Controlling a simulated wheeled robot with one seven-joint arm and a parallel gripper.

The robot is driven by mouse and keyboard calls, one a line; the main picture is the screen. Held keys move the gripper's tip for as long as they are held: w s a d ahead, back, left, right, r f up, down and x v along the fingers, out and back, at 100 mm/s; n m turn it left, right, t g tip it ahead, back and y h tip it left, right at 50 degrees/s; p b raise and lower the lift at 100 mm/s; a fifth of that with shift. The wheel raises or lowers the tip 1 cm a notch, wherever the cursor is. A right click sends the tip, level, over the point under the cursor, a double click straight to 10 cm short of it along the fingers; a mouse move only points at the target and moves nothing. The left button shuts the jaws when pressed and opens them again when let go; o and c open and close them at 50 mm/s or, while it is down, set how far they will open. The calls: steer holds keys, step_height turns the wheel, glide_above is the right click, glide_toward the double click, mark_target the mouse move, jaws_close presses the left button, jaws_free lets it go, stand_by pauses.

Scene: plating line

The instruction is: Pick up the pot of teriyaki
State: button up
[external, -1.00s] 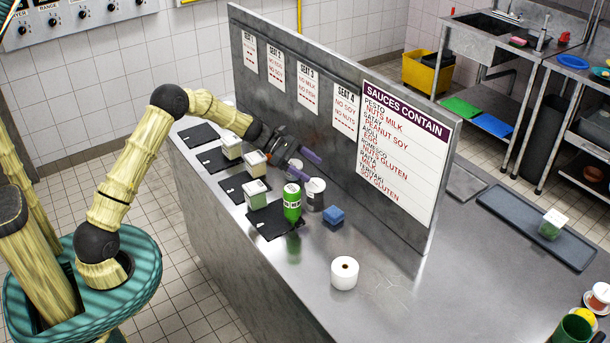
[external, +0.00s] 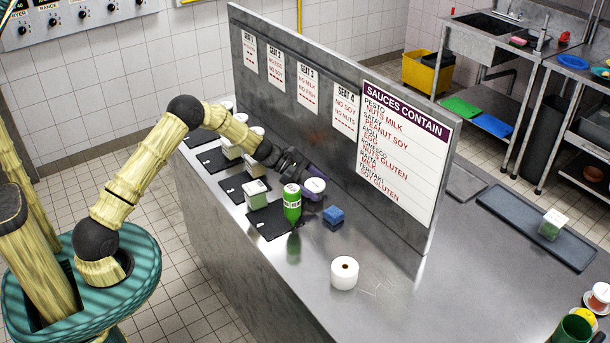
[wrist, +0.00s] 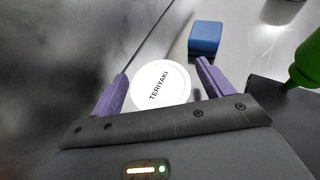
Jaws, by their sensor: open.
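The pot of teriyaki has a round white lid (wrist: 160,86) marked TERIYAKI, and in the wrist view it lies between my two purple fingers. In the external view the pot (external: 314,186) stands on the steel counter close to the upright panel, partly covered by my gripper (external: 311,186). My gripper is open, with a finger on each side of the pot, and it also shows in the wrist view (wrist: 158,82). I cannot tell whether either finger touches the pot.
A green bottle (external: 292,203) stands just left of the pot. A blue block (external: 334,215) lies to its right. The upright panel (external: 320,139) rises behind it. Small pots on black mats line the counter's left side.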

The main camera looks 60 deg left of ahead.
mark_target(315, 184)
stand_by(0.5)
steer(key=c, duration=0.9)
steer(key=shift+c, duration=0.2)
step_height(315, 184, up, 10)
steer(key=shift+r+b, duration=0.1)
steer(key=shift+b, duration=0.4)
